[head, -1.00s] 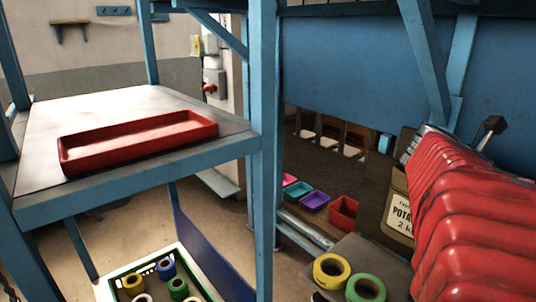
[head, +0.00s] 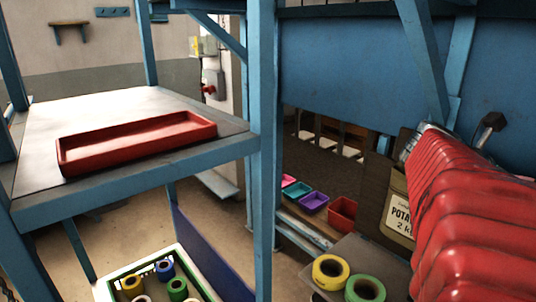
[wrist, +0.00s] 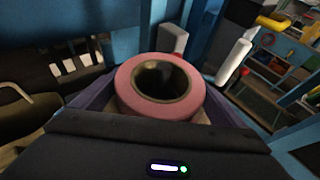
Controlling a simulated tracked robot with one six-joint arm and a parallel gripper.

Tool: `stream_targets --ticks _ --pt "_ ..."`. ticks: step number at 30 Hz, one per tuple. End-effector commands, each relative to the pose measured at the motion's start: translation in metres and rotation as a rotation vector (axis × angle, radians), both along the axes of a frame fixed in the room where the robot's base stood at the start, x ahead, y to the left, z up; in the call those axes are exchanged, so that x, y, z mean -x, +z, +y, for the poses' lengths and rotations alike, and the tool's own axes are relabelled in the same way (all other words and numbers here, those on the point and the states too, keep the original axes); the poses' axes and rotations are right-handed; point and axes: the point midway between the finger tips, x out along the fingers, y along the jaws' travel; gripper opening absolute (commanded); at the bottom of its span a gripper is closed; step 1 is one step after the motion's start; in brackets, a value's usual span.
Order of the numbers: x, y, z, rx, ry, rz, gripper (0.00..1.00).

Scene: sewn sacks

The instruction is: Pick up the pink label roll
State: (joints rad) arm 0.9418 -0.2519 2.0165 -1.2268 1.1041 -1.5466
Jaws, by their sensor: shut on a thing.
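The pink label roll (wrist: 127,92) shows in the wrist view, just beyond the dark body of my gripper, with its round hole facing the camera. My gripper (wrist: 160,88) is shut on the roll. Dark purplish edges flank the roll on both sides, and its lower part is hidden behind the gripper body. Neither my gripper nor the pink roll shows in the head view, where my red-sleeved arm fills the right side.
A yellow roll (head: 318,272) and a green roll (head: 352,291) sit on a grey surface near my arm. A red tray (head: 137,154) lies on a blue-framed table (head: 120,106). A crate (head: 112,290) below holds several rolls. Blue posts (head: 264,150) stand between.

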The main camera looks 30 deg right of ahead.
Motion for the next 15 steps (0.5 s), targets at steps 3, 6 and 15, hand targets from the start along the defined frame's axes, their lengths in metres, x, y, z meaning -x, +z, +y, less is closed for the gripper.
stream_targets --ticks 3,6,15 --pt "0.000 0.014 0.000 0.003 -0.001 -0.003 0.65" --pt "0.000 0.030 0.000 0.004 0.000 -0.003 0.65" --pt "0.000 0.080 0.000 0.003 0.001 -0.003 0.65"
